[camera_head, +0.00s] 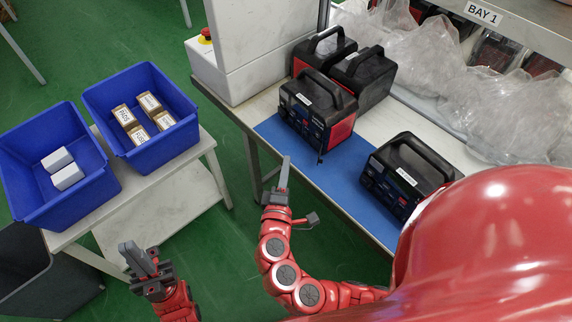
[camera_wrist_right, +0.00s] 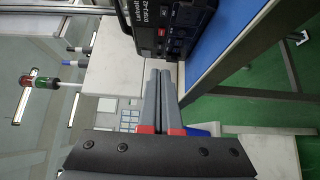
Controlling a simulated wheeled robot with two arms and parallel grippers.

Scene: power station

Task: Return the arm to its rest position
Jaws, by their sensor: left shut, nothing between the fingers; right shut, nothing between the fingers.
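My right gripper (camera_head: 286,160) is shut and empty. It is in front of the workbench's near edge, close to the blue mat (camera_head: 278,130), and is apart from the power stations. In the right wrist view its two grey fingers (camera_wrist_right: 160,72) lie side by side with nothing between them. My right arm is bent, with its red links below the gripper. My left gripper (camera_head: 130,248) is shut and empty at the lower left, near the low table's front edge.
Power stations (camera_head: 318,108) stand on the bench, one at the right (camera_head: 408,172). Two blue bins (camera_head: 62,212) (camera_head: 186,132) on a low white table (camera_head: 160,205) hold white and brown boxes. Plastic bags (camera_head: 430,58) lie behind. Green floor is free between table and bench.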

